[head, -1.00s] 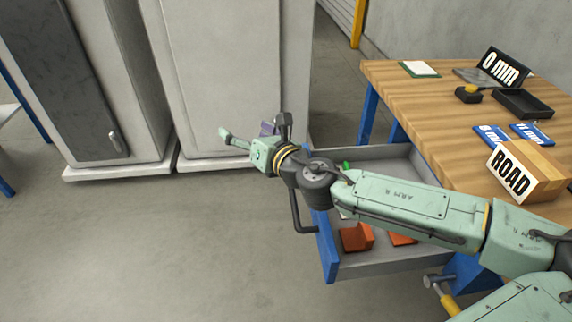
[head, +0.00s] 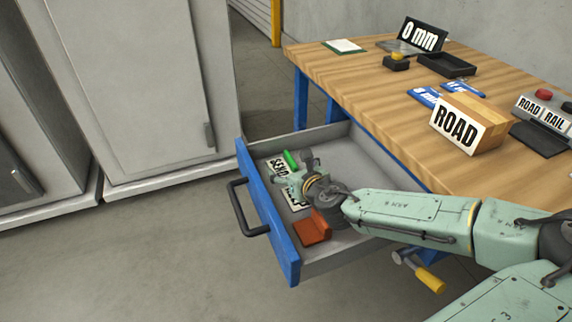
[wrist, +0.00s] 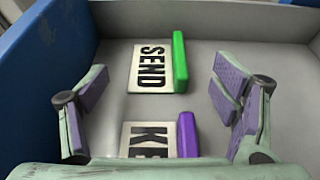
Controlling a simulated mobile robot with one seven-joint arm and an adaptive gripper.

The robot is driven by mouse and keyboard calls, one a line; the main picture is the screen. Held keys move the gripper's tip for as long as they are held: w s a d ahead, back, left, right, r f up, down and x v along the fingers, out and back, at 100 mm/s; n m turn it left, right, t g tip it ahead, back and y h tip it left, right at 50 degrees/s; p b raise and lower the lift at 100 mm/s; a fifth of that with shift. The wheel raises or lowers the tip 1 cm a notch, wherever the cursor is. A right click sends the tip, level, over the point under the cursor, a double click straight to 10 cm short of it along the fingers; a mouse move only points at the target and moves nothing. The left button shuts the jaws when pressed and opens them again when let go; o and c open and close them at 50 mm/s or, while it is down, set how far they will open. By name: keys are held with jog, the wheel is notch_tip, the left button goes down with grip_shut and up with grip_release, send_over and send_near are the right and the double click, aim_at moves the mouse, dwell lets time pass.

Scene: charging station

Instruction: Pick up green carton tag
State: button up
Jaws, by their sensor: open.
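The green carton tag lies in the open drawer, a white "SEND" plate with a green bar (head: 291,160) along one edge. In the wrist view the "SEND" plate with its green bar (wrist: 180,62) lies flat ahead of my fingers. My gripper (wrist: 157,98) is open and empty, its purple-padded fingers wide apart. In the head view my gripper (head: 298,176) is over the drawer, close to the green tag. A second tag with a purple bar (wrist: 187,135) is nearer, partly hidden by my gripper's body.
The drawer (head: 262,205) has a blue front and grey walls around the tags. An orange block (head: 313,228) lies in its near part. The wooden table (head: 390,120) holds a "ROAD" box (head: 457,124) and a black tray (head: 446,65). Grey cabinets (head: 130,80) stand left.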

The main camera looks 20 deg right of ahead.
aim_at(284, 170)
jog(key=x, duration=0.5)
jog(key=shift+w+a+p, duration=0.15)
jog(key=shift+a+p, duration=0.05)
jog(key=shift+p, duration=0.1)
jog(key=shift+r, duration=0.1)
jog(key=shift+c, duration=0.2)
grip_shut()
dwell(0.5)
